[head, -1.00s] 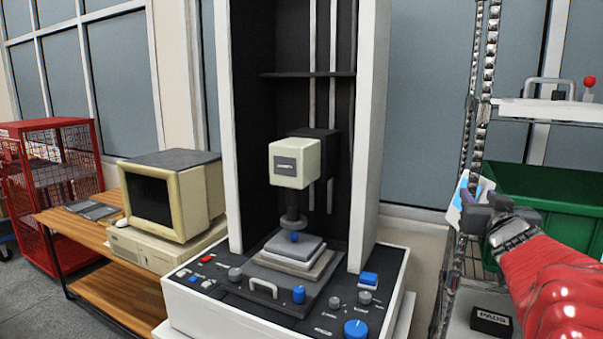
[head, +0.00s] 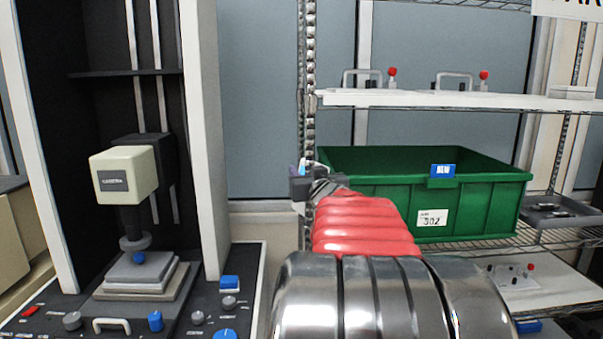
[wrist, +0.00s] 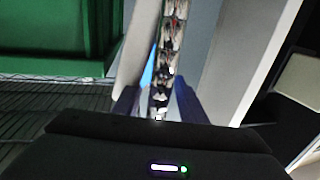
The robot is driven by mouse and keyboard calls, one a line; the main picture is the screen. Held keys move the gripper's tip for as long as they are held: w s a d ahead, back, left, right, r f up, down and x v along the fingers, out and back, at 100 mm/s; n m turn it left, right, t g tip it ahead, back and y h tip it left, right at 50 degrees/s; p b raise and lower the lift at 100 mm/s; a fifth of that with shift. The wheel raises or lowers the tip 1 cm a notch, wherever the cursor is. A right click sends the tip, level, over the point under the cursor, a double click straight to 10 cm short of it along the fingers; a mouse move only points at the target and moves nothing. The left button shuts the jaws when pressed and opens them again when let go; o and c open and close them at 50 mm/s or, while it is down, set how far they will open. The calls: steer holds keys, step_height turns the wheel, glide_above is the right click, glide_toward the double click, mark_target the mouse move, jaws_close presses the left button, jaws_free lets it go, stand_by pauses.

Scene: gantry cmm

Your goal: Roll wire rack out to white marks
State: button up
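The wire rack is on the right in the head view, with a chrome corner post (head: 309,75) and several shelves. My gripper (head: 309,186) is at this post, at about the height of the green bin. In the wrist view, the post (wrist: 169,50) runs between the two dark fingers of my gripper (wrist: 158,98). A gap shows between the left finger and the post; the right finger is close to it, and contact is unclear. A blue and white item shows behind the post. The rack's feet, the floor and any white marks are out of view.
A green bin (head: 420,205) stands on the rack's middle shelf, with a grey tray (head: 560,213) to its right. Red-knobbed clamps (head: 365,78) are on the white shelf above. A testing machine (head: 125,175) stands close to the left of the rack. A windowed wall is behind.

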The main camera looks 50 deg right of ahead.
jaws_close()
stand_by(0.6)
